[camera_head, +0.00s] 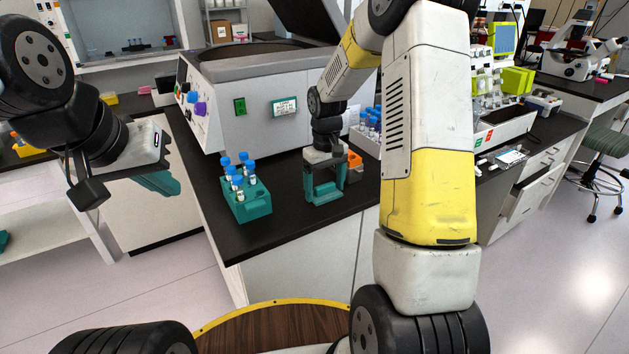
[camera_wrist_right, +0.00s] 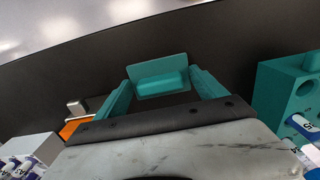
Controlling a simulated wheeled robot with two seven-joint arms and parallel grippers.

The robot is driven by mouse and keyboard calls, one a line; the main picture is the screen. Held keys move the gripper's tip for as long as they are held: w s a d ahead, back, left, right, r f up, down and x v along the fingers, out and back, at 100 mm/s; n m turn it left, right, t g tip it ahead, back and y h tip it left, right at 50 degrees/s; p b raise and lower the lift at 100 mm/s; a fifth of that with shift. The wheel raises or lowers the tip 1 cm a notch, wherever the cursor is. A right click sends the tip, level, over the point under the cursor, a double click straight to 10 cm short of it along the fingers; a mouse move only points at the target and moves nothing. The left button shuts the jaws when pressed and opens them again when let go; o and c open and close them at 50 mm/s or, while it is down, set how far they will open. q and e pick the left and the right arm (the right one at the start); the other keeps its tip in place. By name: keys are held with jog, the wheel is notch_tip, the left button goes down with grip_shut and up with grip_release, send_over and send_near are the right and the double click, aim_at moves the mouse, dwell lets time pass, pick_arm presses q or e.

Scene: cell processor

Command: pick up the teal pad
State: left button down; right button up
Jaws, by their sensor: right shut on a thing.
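The teal pad (camera_wrist_right: 158,76) is a flat plate with a raised block, seen between the fingertips of my right gripper (camera_wrist_right: 160,90) in the right wrist view. In the head view the right gripper (camera_head: 325,194) points down at the dark bench top, beside the teal tube rack. It is shut on the pad, whose teal blends with the teal fingers. I cannot tell whether the pad touches the bench. My left gripper (camera_head: 158,182) hangs at the left, away from the pad; its fingers are partly hidden and their opening is unclear.
A teal rack (camera_head: 247,209) with several blue-capped tubes stands left of the right gripper. An orange item (camera_head: 354,162) and a white tube rack (camera_head: 365,141) stand behind it. A large grey centrifuge (camera_head: 250,85) is at the back. The front strip of bench (camera_head: 285,228) is clear.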

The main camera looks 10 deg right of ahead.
aim_at(325, 187)
jog(key=shift+r, duration=0.1)
jog(key=shift+r, duration=0.5)
jog(key=r, duration=0.1)
jog(key=s+r, duration=0.1)
jog(key=shift+a+r, duration=0.1)
jog(key=shift+r, duration=0.2)
jog(key=s+a+r, duration=0.1)
jog(key=s+a, duration=0.1)
jog(key=s, duration=1.2)
jog(key=shift+s+a, duration=0.35)
jog(key=shift+s, duration=0.05)
jog(key=shift+r, duration=0.1)
